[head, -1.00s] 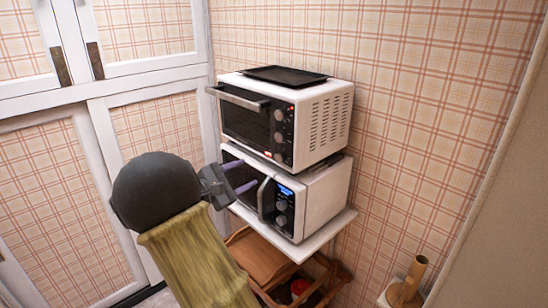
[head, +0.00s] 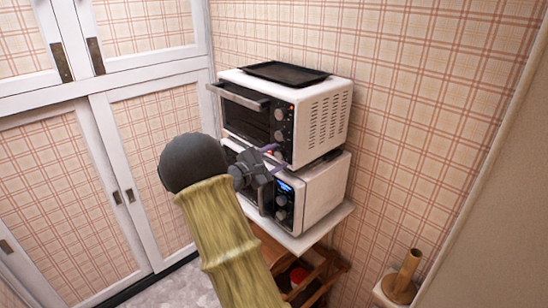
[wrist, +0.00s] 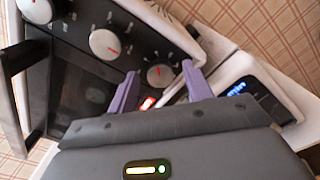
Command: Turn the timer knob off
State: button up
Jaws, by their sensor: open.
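The white toaster oven (head: 316,117) stands on top of a microwave, with a column of three knobs on its black front panel. In the wrist view I see the lowest knob (wrist: 160,75), the middle knob (wrist: 105,44) and the top knob (wrist: 36,10). Which one is the timer is too small to read, but the lowest has a red mark. A red light (wrist: 147,104) glows below the lowest knob. My gripper (head: 276,158) is open, its purple fingers on either side of the lowest knob in the wrist view (wrist: 160,72). I cannot tell whether they touch it.
The microwave (head: 325,192) with a blue display sits directly below, on a white shelf (head: 303,237). The toaster oven's door handle (head: 237,97) juts out at left. A black tray (head: 285,73) lies on top. A wooden holder (head: 405,278) stands at lower right.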

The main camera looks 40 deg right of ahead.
jog(key=c, duration=1)
jog(key=shift+o, duration=0.2)
jog(key=shift+n, duration=0.4)
jog(key=n+p, duration=0.1)
jog(key=n, duration=0.3)
jog(key=shift+r, duration=0.15)
jog(key=n+p, duration=0.2)
jog(key=n, duration=0.2)
jog(key=shift+w+p, duration=0.1)
jog(key=shift+p, duration=0.25)
jog(key=shift+n+p, duration=0.45)
jog(key=shift+n, duration=0.55)
jog(key=o, duration=1)
jog(key=shift+c, duration=0.2)
